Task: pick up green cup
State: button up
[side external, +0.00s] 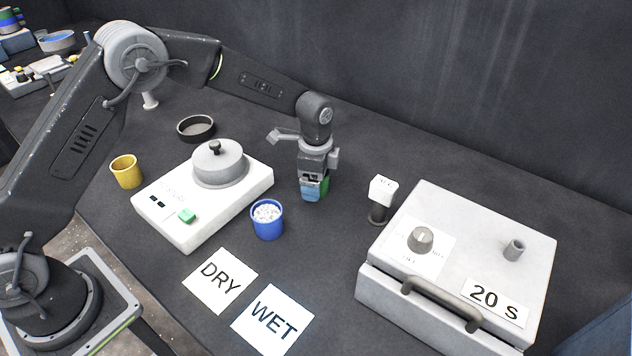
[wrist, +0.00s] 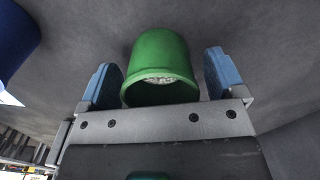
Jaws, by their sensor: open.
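The green cup (wrist: 160,52) stands between the two blue fingers of my gripper (wrist: 163,80) in the wrist view. Pale granular contents show inside its mouth. A dark gap shows on each side between the cup and the fingers, so they look apart from it. In the side external view my gripper (side external: 314,192) points down at the table, and a sliver of the green cup (side external: 325,186) shows behind its blue finger. Most of the cup is hidden there.
A blue cup (side external: 267,220) with white grains stands at the front left of my gripper. A white machine with a round lid (side external: 218,164), a yellow cup (side external: 126,172) and a black dish (side external: 196,127) are left. A small white-topped object (side external: 383,190) and a grey box (side external: 470,240) are right.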

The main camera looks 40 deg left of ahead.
jog(key=c, duration=1)
jog(key=shift+r, duration=0.1)
